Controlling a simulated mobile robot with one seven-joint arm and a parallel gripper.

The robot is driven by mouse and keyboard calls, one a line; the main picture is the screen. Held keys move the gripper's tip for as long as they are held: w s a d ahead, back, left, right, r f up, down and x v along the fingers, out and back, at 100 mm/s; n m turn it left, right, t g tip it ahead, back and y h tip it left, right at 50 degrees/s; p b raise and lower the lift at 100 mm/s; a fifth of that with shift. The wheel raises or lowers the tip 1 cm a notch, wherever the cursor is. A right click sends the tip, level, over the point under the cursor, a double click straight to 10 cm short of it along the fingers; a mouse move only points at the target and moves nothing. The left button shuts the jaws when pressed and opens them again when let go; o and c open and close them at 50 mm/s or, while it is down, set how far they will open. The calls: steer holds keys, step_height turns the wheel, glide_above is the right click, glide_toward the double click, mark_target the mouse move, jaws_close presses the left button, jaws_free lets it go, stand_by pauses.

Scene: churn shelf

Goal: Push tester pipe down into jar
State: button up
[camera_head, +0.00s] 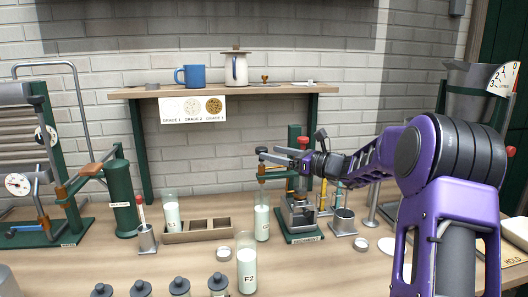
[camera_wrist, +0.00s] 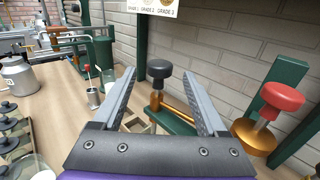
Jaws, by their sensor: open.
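My gripper (camera_head: 266,157) is open, with its fingers pointing left above a green testing stand (camera_head: 297,238). In the wrist view its fingertips (camera_wrist: 160,74) lie either side of a black knob (camera_wrist: 159,69), which appears empty-handed and just ahead of them. The knob tops a thin upright rod on a brass arm (camera_wrist: 178,107), which seems to be the tester pipe. In the head view the brass arm (camera_head: 274,178) stands over a glass jar of milk (camera_head: 262,224). The gripper hides part of the arm there, and how deep the pipe sits is unclear. The jar is hidden in the wrist view.
A red knob (camera_wrist: 282,97) on a brass fitting stands close to the right finger. A wooden rack (camera_head: 199,234) and a milk jar (camera_head: 171,213) are left of the stand. Another jar (camera_head: 247,270) stands in front. A shelf (camera_head: 225,89) runs along the wall above.

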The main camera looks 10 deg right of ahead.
steer(key=v, duration=1.2)
steer(key=shift+s+d+p, duration=0.15)
steer(key=shift+s+p, duration=0.05)
steer(key=shift+p, duration=0.1)
